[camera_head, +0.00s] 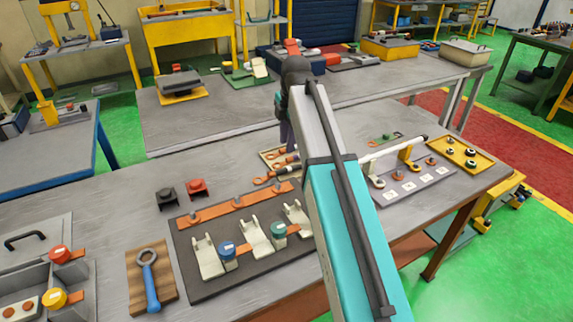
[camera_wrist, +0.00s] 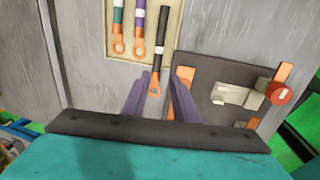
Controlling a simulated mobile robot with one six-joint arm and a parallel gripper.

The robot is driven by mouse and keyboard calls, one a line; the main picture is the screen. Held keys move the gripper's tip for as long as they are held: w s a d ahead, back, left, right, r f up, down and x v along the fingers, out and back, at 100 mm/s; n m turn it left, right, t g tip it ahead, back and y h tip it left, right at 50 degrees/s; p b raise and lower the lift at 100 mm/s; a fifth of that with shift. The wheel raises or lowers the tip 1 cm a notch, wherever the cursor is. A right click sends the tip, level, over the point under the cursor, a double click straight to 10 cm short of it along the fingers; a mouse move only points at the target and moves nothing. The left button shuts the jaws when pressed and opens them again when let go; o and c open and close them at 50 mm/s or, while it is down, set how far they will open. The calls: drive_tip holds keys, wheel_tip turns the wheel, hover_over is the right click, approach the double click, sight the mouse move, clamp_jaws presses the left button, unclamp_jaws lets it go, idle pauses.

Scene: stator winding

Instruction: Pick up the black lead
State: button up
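In the head view my arm hides most of the leads; some orange lugs (camera_head: 284,186) show.
A dark fixture board (camera_head: 185,262) with copper bars and cream brackets lies just in front of the tray. To the right is a grey plate (camera_head: 437,180) with a white rod above it. A wrench (camera_head: 148,275) on a wooden board lies front left.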

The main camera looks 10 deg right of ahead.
drive_tip(key=shift+w, duration=0.2)
idle(0.3)
drive_tip(key=p, duration=0.1)
hover_over(282, 170)
drive_tip(key=s, duration=0.1)
drive_tip(key=shift+d+f, duration=0.2)
drive_tip(key=shift+f, duration=1.95)
drive_tip(key=shift+d+f, duration=0.15)
drive_tip(key=shift+f, duration=1.95)
drive_tip(key=shift+f, duration=0.1)
drive_tip(key=shift+w+a+f+p, duration=0.15)
drive_tip(key=shift+f+p, duration=0.2)
drive_tip(key=shift+f, duration=0.45)
drive_tip(key=shift+w+f+p, duration=0.15)
drive_tip(key=shift+f+p, duration=0.25)
drive_tip(key=shift+f, duration=0.4)
drive_tip(key=shift+w+a+f+p, duration=0.15)
drive_tip(key=shift+f+p, duration=0.2)
drive_tip(key=shift+f, duration=0.45)
clamp_jaws()
